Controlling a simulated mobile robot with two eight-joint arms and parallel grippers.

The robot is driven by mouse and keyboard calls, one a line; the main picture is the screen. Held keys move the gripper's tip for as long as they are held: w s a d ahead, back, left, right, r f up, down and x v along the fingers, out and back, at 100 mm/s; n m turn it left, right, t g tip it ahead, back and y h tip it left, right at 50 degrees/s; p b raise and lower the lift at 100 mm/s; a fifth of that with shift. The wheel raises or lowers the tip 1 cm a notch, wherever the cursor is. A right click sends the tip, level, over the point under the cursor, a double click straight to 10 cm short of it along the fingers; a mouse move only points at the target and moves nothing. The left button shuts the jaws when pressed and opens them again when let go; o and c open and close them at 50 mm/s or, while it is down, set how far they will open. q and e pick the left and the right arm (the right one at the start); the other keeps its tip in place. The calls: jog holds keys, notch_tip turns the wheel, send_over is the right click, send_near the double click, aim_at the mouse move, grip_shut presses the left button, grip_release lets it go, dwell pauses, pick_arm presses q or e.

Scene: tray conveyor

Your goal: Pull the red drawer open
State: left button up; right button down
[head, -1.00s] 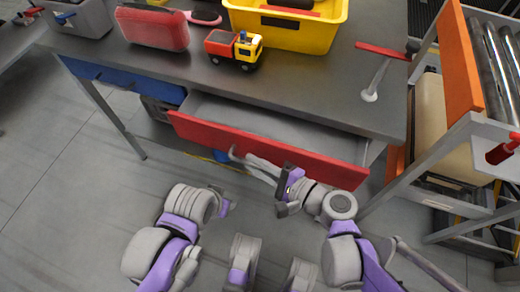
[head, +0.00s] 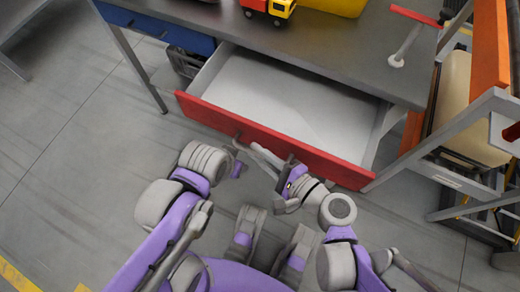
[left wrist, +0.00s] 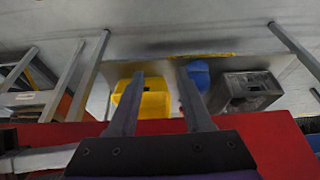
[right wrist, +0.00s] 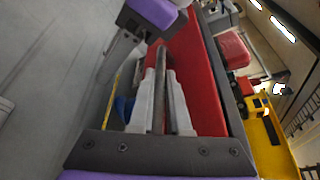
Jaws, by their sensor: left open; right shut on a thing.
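The red drawer (head: 205,113) stands well open under the workbench, and its bare grey inside (head: 285,100) shows. My right gripper (head: 258,152) is at the front of the drawer. In the right wrist view its fingers (right wrist: 160,100) are shut on the drawer's bar handle (right wrist: 160,62), one on each side. My left gripper is open and empty; its spread fingers (left wrist: 160,95) show in the left wrist view, close to the red drawer front (left wrist: 262,135). In the head view, my left forearm mostly hides it.
The workbench (head: 350,62) carries a toy truck (head: 270,8) and a red-handled tool (head: 405,45). A blue drawer (head: 160,30) is left of the red one. An orange-sided conveyor frame (head: 490,45) stands at the right. The floor at left is clear.

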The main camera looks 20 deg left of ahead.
jog(key=c, duration=0.9)
grip_release()
jog(key=shift+d, duration=0.1)
jog(key=shift+p+v, duration=1.25)
jog(key=shift+v, duration=4.05)
jog(key=shift+r, duration=0.1)
